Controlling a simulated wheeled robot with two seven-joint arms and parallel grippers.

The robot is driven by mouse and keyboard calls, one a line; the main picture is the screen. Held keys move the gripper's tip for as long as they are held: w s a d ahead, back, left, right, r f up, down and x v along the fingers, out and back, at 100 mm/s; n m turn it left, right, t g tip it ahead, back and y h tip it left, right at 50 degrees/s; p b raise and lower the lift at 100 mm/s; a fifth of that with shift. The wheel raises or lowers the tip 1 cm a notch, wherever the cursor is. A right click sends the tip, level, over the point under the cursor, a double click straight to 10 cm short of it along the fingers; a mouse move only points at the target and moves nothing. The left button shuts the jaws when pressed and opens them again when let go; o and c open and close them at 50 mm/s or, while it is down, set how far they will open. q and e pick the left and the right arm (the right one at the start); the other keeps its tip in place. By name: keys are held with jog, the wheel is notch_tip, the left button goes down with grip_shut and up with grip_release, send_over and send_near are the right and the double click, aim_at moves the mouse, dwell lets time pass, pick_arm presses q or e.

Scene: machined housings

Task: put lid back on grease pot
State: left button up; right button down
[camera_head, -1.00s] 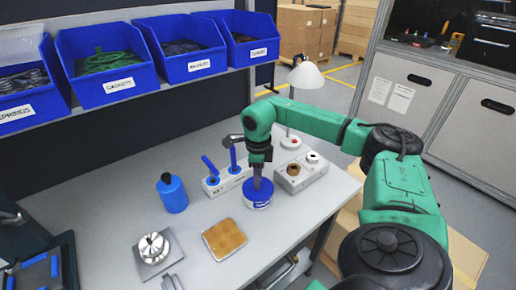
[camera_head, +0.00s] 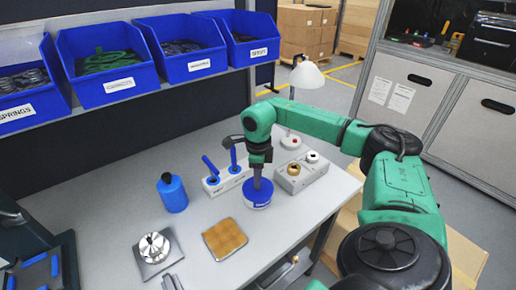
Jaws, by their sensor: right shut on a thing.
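The grease pot (camera_head: 257,199) is a low, round blue tub with a white label, standing on the light grey bench. My right gripper (camera_head: 257,182) points straight down over the middle of the pot, with its fingertips at the pot's top. It is shut on what looks like the lid, at the top of the pot. The fingers and the small size hide whether the lid sits fully down on the rim. My left gripper is not in view.
A blue bottle (camera_head: 172,193), a holder with blue-handled tools (camera_head: 227,179), a grey block with round fittings (camera_head: 301,174), a tan square pad (camera_head: 224,239) and a metal part on a plate (camera_head: 154,248) surround the pot. Blue bins (camera_head: 107,70) hang behind. Bench is clear at front right.

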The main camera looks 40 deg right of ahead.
jog(key=shift+c, duration=0.2)
grip_release()
dwell(0.3)
jog(key=shift+r+p, duration=2.85)
jog(key=shift+r, duration=0.7)
jog(key=shift+c, duration=0.3)
grip_shut()
jog(key=shift+f, duration=0.15)
